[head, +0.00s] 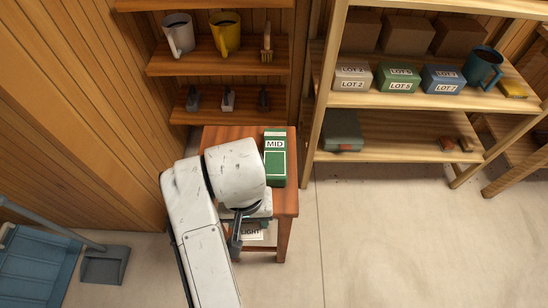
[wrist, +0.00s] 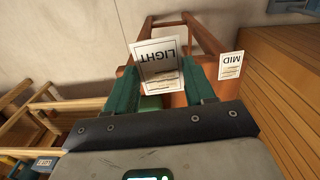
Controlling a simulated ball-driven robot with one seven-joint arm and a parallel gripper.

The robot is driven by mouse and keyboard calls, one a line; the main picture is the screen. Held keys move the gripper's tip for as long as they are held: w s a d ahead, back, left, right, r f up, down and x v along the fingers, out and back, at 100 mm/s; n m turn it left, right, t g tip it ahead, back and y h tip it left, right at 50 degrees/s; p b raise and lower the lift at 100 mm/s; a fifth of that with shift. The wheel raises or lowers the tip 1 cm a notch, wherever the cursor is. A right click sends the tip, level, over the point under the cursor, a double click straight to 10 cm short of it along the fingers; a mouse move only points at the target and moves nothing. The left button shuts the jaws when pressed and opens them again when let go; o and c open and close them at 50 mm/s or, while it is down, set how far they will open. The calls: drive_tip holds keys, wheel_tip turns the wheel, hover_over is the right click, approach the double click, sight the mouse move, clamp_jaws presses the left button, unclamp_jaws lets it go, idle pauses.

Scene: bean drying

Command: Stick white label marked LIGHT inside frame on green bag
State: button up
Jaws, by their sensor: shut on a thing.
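My gripper (wrist: 163,88) is shut on the white label marked LIGHT (wrist: 158,54), which stands up between its two teal fingers. In the head view the label (head: 251,232) shows low at the front of the stool, partly behind my arm. The green bag (head: 282,181) stands upright on the reddish wooden stool (head: 290,201), right of and behind my gripper. It bears the word MID above a white-outlined frame (head: 275,164); the frame looks empty.
A shelf rack (head: 325,100) at right holds several lot-marked bags, boxes and a teal mug (head: 484,66). Wall shelves (head: 222,62) behind hold mugs and small tools. A blue bin (head: 35,265) and dustpan (head: 105,266) are at lower left. Floor right of the stool is clear.

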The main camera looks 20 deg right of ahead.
drive_tip(key=shift+w, duration=0.1)
drive_tip(key=w+d+f, duration=0.2)
drive_tip(key=w+d, duration=0.2)
drive_tip(key=w, duration=0.4)
drive_tip(key=b, duration=0.1)
hover_over(275, 163)
drive_tip(key=shift+s+a+f+m, duration=0.2)
drive_tip(key=shift+a+f+m, duration=0.15)
drive_tip(key=shift+m, duration=0.05)
drive_tip(key=shift+w+d, duration=0.2)
drive_tip(key=shift+d, duration=0.1)
drive_tip(key=shift+r+p, duration=0.15)
drive_tip(key=shift+p, duration=0.25)
drive_tip(key=shift+f+b, duration=0.65)
drive_tip(key=shift+f, duration=1.35)
drive_tip(key=shift+f, duration=0.6)
